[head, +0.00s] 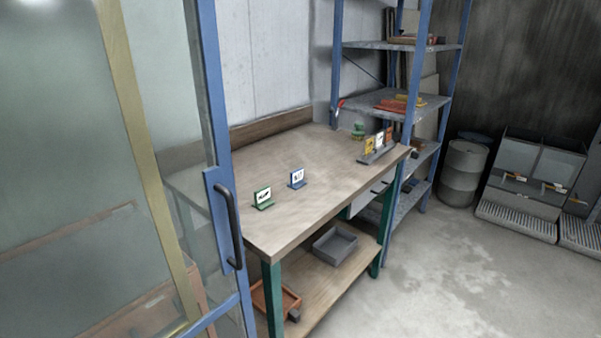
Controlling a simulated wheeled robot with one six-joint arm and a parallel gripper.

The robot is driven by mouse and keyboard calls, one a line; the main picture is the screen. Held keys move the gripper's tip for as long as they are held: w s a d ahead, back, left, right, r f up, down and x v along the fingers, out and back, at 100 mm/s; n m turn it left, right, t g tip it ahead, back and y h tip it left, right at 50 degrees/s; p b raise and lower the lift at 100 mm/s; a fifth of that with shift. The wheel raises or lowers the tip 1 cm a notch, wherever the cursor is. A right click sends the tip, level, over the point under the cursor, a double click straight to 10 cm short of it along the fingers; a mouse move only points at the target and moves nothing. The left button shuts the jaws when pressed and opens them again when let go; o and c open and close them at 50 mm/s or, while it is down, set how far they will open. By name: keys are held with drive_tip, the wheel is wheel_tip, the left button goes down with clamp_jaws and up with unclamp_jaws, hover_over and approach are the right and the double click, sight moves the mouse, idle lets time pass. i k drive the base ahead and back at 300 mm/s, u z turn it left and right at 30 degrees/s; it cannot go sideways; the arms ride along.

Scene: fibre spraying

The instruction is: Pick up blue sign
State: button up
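The blue sign (297,179) stands upright on the wooden workbench (325,168), left of its middle. It is a small blue-framed plate with a white face and a dark mark too small to read. A similar green sign (263,198) stands to its left, nearer the bench's left end, with a gap between them. My gripper is not in view.
A blue-framed glass door (216,150) with a dark handle (229,225) stands at the left, partly in front of the bench. A grey holder with several signs (378,152) sits at the bench's right end. Blue shelving (382,100) stands behind it. Concrete floor is open at right.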

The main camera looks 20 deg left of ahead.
sight(297, 175)
drive_tip(key=u, duration=0.35)
drive_tip(key=i, duration=0.8)
drive_tip(key=u, duration=0.95)
drive_tip(key=i, duration=0.4)
drive_tip(key=u, duration=0.3)
